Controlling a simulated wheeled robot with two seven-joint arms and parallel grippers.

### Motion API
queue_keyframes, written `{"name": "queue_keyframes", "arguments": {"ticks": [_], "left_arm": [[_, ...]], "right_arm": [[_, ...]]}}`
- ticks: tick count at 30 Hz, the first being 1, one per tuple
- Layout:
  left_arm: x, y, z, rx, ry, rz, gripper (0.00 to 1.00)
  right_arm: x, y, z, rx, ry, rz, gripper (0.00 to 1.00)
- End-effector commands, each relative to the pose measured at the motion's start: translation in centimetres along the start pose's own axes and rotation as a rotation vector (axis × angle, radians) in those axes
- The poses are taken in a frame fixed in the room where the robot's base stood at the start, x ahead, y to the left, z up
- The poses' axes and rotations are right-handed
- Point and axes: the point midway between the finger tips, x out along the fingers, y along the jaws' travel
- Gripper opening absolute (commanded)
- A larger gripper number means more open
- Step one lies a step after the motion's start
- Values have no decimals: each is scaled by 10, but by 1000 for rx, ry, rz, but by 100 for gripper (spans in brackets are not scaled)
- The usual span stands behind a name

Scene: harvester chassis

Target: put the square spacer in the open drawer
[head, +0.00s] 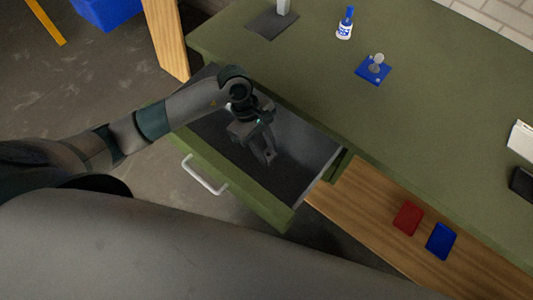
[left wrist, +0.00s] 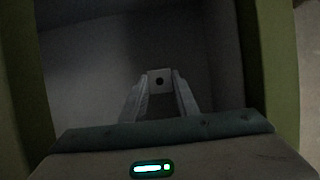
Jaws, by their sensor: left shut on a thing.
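The open drawer (head: 305,153) has green walls, a dark inside and a white handle, and is pulled out from the green workbench. My left gripper (head: 269,157) reaches down over the drawer's inside. In the left wrist view the gripper (left wrist: 160,92) is shut on the square spacer (left wrist: 160,80), a small pale square piece with a dark round hole in its middle. The spacer sits between the fingertips, with the drawer's dark inside behind it. I cannot tell how far it is above the drawer floor. My right gripper is not in view.
On the bench top stand a blue-and-white bottle (head: 345,24), a blue plate with a grey knob (head: 373,69) and a dark mat (head: 270,24). A red block (head: 408,218) and a blue block (head: 441,241) lie on the wooden ledge right of the drawer.

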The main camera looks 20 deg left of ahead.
Motion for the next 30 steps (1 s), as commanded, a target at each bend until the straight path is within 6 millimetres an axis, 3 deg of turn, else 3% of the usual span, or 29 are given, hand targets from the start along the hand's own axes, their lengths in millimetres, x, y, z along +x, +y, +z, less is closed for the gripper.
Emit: {"name": "queue_keyframes", "arguments": {"ticks": [8, 21, 22, 24, 30], "left_arm": [[27, 0, -11, -2, -1, -1, 0], [32, 0, -13, 0, 0, 0, 0], [31, 0, -13, 0, 0, 0, 32], [31, 0, -13, 0, 0, 0, 46], [31, 0, -13, 0, 0, 0, 46]], "right_arm": [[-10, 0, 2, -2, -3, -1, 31], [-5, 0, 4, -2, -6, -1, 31], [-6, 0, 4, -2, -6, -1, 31], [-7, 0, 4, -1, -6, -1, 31], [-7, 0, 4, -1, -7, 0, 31]]}}
